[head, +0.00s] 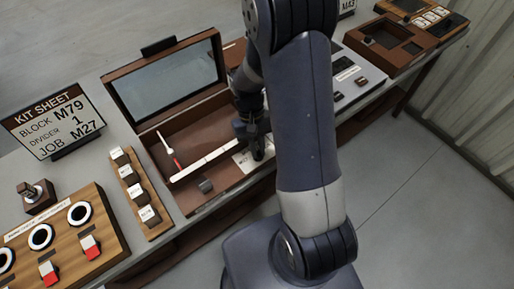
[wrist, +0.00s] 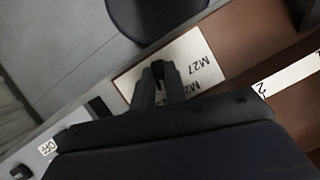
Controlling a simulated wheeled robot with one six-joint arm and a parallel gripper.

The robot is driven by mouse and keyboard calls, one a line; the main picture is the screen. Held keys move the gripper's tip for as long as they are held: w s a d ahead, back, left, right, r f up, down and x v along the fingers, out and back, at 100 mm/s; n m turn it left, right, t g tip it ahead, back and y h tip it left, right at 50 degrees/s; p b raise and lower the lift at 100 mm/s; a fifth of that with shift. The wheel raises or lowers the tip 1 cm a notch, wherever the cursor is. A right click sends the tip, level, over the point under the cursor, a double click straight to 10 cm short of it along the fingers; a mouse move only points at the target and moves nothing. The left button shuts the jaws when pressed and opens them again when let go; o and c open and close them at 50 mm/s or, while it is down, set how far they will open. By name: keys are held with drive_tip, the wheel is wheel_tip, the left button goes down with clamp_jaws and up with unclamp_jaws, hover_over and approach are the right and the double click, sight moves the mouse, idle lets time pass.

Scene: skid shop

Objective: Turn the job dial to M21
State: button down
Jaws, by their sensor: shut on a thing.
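The job dial's white plate (wrist: 135,80) lies on the brown box in the wrist view, with "M27" printed near its corner and a second label starting with "M" partly hidden by my gripper. The plate also shows in the head view (head: 242,162), beside my gripper. My gripper (wrist: 160,72) points down over the plate, its fingers shut on the dark dial knob, which they mostly hide. In the head view my gripper (head: 257,148) is at the right end of the open box. I cannot tell which label the knob points to.
A kit sheet (head: 55,118) at left reads block M79, divider 1, job M27. The open box (head: 190,205) has a raised lid and holds a white divider strip (head: 205,160). A wooden switch panel (head: 110,245) stands front left. A grey device (head: 352,85) and brown tray lie right.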

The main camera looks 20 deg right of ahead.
drive_tip(key=m+y, duration=0.1)
drive_tip(key=m, duration=0.1)
drive_tip(key=m+y, duration=0.1)
drive_tip(key=m, duration=0.2)
drive_tip(key=shift+d+m+t+b, duration=0.15)
drive_tip(key=shift+m+t+b, duration=0.15)
drive_tip(key=shift+b, duration=0.05)
drive_tip(key=shift+d+m+t+y, duration=0.1)
drive_tip(key=shift+m+t+y, duration=0.25)
drive_tip(key=shift+m, duration=0.75)
drive_tip(key=shift+m+t+y, duration=0.25)
drive_tip(key=shift+m+y, duration=0.1)
drive_tip(key=shift+m, duration=0.75)
drive_tip(key=c, duration=1.4)
unclamp_jaws()
drive_tip(key=shift+s, duration=0.1)
drive_tip(key=shift+c, duration=0.2)
drive_tip(key=v, duration=1.1)
drive_tip(key=shift+f, duration=0.2)
drive_tip(key=x, duration=1)
drive_tip(key=shift+s+f, duration=0.1)
drive_tip(key=shift+f, duration=0.15)
